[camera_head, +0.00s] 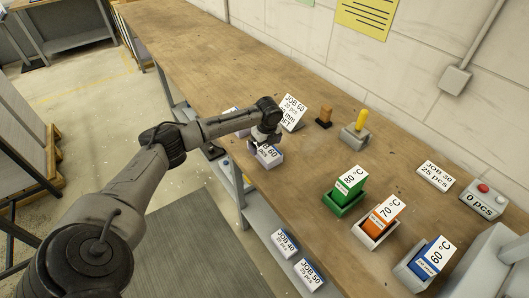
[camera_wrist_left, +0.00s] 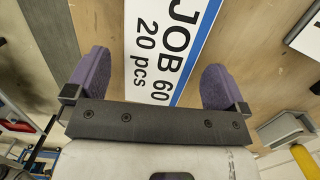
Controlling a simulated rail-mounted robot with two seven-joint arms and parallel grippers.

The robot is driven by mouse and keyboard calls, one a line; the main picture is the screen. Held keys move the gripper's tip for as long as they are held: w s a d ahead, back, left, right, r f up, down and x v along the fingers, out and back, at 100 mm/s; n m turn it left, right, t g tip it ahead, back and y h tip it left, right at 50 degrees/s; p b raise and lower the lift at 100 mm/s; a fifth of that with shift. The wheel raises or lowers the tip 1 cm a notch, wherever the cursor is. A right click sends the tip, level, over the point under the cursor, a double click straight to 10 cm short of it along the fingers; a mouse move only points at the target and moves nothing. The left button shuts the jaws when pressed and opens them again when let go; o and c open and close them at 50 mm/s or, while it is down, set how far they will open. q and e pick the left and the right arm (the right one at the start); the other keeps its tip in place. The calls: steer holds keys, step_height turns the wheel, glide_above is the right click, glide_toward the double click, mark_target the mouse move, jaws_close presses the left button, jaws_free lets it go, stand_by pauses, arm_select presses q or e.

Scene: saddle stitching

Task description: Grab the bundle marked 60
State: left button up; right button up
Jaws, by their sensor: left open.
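In the left wrist view the gripper (camera_wrist_left: 155,80) is open, with one purple-padded finger on each side of the label. The label is apart from both fingers. My right gripper is not in view.
A JOB 60 card (camera_head: 292,109) stands tilted behind the gripper. Green (camera_head: 345,200), orange (camera_head: 378,225) and blue (camera_head: 425,262) blocks stand in holders to the right. A yellow-handled tool (camera_head: 361,121) is at the back. Bundles JOB 40 (camera_head: 285,243) and JOB 50 (camera_head: 309,272) lie below the bench.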

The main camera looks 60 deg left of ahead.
mark_target(264, 148)
arm_select(q)
step_height(264, 148, down, 3)
steer(key=shift+a+f, duration=0.15)
steer(key=shift+c, duration=0.4)
steer(key=c, duration=1)
